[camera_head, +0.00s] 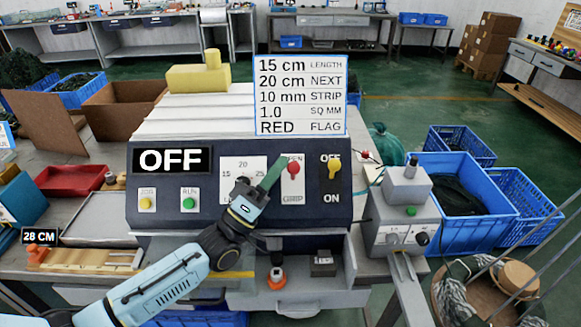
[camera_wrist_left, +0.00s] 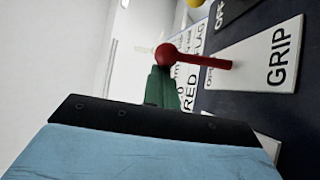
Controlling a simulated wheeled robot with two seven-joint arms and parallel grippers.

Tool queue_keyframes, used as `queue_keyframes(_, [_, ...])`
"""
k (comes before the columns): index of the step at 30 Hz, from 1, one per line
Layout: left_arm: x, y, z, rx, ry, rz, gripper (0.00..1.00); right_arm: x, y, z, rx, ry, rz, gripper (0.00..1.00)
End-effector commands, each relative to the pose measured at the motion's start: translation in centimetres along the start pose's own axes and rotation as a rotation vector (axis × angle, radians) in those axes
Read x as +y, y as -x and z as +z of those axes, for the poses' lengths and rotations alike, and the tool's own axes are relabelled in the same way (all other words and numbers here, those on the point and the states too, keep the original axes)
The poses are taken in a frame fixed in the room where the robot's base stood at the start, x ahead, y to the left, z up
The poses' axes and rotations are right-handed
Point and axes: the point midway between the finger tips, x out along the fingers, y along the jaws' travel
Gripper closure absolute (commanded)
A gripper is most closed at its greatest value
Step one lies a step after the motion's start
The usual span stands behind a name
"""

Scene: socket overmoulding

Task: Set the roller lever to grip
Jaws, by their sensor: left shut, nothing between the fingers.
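The roller lever has a red ball knob (camera_head: 293,168) on a white plate lettered OPEN above and GRIP below, on the dark machine panel. Its knob is nearer the OPEN lettering. In the left wrist view the red knob (camera_wrist_left: 168,55) and rod stand out from the plate, with GRIP at the right. My left gripper (camera_head: 274,170) is shut and empty, its green fingers just left of the knob. In the left wrist view the green fingertips (camera_wrist_left: 160,84) come close to the knob; I cannot tell whether they touch. My right gripper is out of view.
A yellow-knobbed OFF/ON lever (camera_head: 334,167) sits right of the roller lever. A dial plate (camera_head: 232,165) is left, partly behind my arm. A settings sign (camera_head: 301,95) stands above. A grey crimping unit (camera_head: 405,205) stands at the right. The display (camera_head: 171,160) reads OFF.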

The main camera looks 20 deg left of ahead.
Motion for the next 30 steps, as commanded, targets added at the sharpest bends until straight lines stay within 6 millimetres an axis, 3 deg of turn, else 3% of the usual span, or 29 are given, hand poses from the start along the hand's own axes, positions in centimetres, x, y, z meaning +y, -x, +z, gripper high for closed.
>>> queue_keyframes(9, [0.1,1.5,0.8,0.002,-0.002,-0.007,1.00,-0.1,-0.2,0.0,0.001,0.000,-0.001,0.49])
queue_keyframes(30, [0.1,2.0,1.3,0.001,-0.001,-0.006,1.00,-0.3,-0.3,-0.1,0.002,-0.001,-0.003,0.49])
